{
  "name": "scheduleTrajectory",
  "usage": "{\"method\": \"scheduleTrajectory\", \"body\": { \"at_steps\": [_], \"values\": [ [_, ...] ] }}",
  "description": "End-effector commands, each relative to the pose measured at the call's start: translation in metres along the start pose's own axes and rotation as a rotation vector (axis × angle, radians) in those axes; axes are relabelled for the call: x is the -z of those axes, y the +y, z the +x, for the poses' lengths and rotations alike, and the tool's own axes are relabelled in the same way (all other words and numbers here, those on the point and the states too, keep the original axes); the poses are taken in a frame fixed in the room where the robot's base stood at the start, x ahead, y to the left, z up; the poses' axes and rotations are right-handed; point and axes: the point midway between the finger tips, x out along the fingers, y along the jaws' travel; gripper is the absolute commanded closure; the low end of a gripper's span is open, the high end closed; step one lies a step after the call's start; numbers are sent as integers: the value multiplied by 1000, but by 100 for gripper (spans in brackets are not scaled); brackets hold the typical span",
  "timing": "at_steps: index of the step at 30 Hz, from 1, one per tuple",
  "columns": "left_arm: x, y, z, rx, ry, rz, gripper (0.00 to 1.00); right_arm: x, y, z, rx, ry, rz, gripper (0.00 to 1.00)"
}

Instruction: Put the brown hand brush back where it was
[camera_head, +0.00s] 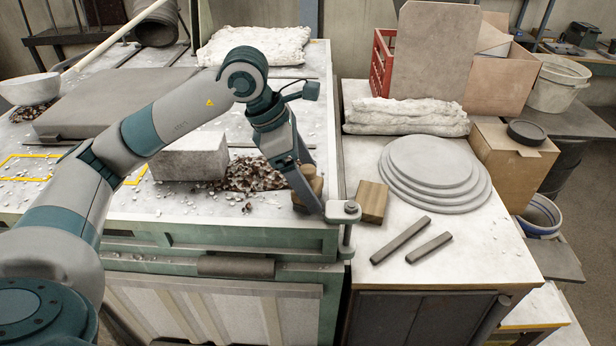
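The brown hand brush (309,174) is a small brown block-like thing at the right front corner of the left workbench, low over or on the top; I cannot tell whether it touches. My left gripper (305,188) points down at it, with a finger crossing in front and the brown body between the fingers. It looks shut on the brush. The brush's lower part is partly hidden by the finger. My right gripper is not in view.
A pile of brown and grey chips (252,176) and a pale block (190,157) lie left of the gripper. A wooden block (372,201), two dark bars (400,240) and stacked grey discs (432,170) are on the right table. A metal bracket (343,212) stands at the bench corner.

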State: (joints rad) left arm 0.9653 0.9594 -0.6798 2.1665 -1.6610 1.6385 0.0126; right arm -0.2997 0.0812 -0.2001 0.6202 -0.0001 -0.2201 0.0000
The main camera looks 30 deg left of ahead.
Motion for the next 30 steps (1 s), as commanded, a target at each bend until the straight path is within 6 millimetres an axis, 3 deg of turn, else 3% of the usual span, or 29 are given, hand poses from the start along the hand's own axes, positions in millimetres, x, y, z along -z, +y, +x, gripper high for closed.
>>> {"method": "scheduleTrajectory", "body": {
  "at_steps": [10,14,30],
  "values": [
    [-2,0,-4,0,0,0,17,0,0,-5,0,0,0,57],
    [-1,1,-14,-4,-2,0,17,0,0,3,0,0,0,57],
    [-1,1,-101,-3,-2,0,17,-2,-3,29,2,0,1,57]
  ]
}}
